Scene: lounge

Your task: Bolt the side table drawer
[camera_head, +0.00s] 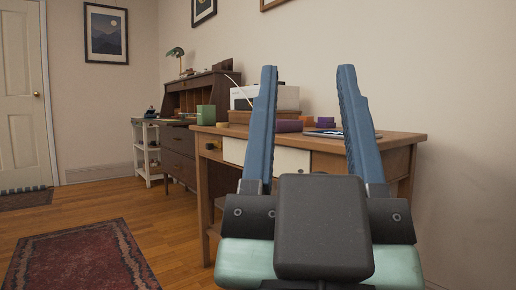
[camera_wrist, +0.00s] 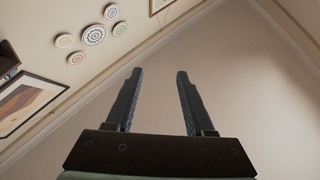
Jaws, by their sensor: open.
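A wooden side table (camera_head: 403,138) stands against the wall, behind my gripper in the head view. Its front has a pale drawer (camera_head: 290,160), which looks closed and is partly hidden by my gripper's fingers. I cannot make out a bolt on it. My gripper (camera_head: 308,80) is open and empty, with its two blue fingers pointing up and apart, in front of the table.
Boxes (camera_head: 275,97) and small items lie on the table top. A dark wooden desk (camera_head: 180,140) and a white shelf (camera_head: 141,150) stand further left. A white door (camera_head: 22,100) is at far left.

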